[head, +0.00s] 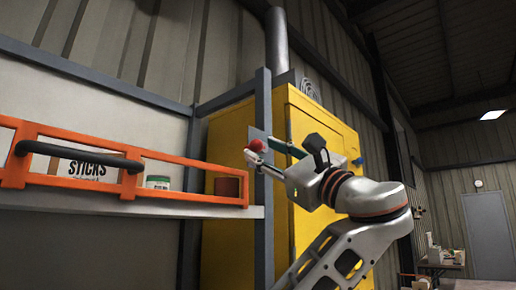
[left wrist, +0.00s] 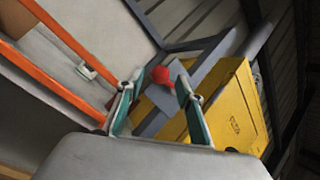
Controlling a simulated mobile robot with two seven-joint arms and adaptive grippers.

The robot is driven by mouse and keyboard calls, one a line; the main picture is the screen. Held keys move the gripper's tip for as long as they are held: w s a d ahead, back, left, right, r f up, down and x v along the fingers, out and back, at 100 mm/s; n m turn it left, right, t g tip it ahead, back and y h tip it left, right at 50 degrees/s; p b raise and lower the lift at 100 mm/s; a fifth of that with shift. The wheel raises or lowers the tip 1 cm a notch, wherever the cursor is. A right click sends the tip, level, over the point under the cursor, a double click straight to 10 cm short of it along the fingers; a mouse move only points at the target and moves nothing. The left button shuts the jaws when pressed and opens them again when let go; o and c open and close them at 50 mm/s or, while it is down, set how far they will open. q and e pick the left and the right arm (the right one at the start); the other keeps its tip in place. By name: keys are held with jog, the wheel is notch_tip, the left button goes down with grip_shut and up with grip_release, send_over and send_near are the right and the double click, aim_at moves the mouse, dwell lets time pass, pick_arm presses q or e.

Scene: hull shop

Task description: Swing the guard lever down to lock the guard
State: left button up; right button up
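The guard is an orange rail frame (head: 60,183) with a dark handle bar (head: 80,155), running along the front of a shelf. At its right end, by a grey post, is the red ball knob (head: 257,146) of the guard lever; the rest of the lever is mostly hidden. In the left wrist view the knob (left wrist: 160,75) sits between and just beyond my teal fingertips. My left gripper (head: 266,155) is at the knob. Its fingers (left wrist: 157,92) are spread, with gaps beside the knob. My right gripper is not in view.
A grey post (head: 264,220) stands right beside the knob, before a yellow cabinet (head: 225,138). The shelf (head: 130,208) holds a box marked "STICKS" (head: 88,170), a white-and-green tub (head: 158,182) and a dark red container (head: 227,187). A cluttered table (head: 440,265) is far right.

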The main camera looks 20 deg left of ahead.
pick_arm(q)
jog(key=v, duration=0.8)
jog(key=shift+d+f, duration=0.15)
jog(key=shift+d, duration=0.05)
jog(key=shift+s, duration=0.1)
